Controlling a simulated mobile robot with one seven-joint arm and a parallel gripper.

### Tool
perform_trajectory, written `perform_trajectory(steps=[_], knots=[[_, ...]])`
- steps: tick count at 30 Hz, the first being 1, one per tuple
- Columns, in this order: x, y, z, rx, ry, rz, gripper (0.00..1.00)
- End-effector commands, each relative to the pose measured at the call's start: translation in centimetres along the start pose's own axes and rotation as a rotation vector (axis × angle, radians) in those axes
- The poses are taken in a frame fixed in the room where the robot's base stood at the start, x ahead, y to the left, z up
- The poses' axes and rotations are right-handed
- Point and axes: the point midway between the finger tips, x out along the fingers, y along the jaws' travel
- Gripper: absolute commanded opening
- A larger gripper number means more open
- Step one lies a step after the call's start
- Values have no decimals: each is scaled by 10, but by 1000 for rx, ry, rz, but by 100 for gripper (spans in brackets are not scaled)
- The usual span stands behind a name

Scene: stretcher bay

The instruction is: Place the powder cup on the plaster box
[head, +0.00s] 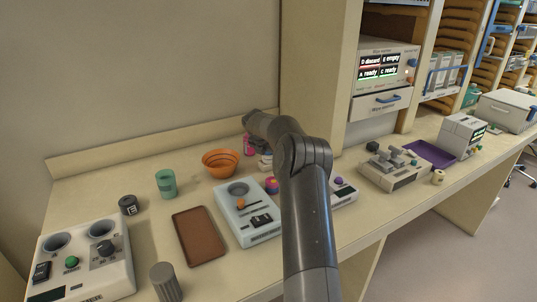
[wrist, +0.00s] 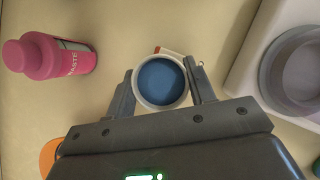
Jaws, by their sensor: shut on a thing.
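In the wrist view, the powder cup (wrist: 161,81), a round white-rimmed cup with blue inside, sits between the two fingers of my gripper (wrist: 162,88). The fingers are shut on its sides. A small white box with a red edge (wrist: 172,53), likely the plaster box, shows partly from under the cup's far side. The cup hides most of it, and I cannot tell whether they touch.
A pink bottle (wrist: 62,57) stands left of the cup, and a white device with a round grey well (wrist: 296,72) is to the right. An orange bowl (head: 221,162), a green cup (head: 166,183) and a brown tray (head: 199,236) stand on the counter, left of my arm.

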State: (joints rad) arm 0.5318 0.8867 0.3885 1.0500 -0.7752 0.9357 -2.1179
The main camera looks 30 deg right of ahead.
Motion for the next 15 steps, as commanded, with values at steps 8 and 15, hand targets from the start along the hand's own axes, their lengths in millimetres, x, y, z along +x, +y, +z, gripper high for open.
perform_trajectory(steps=[8, 15], knots=[[1, 0, 0, 0, -1, 0, 24], [2, 0, -2, 0, -1, 0, 62]])
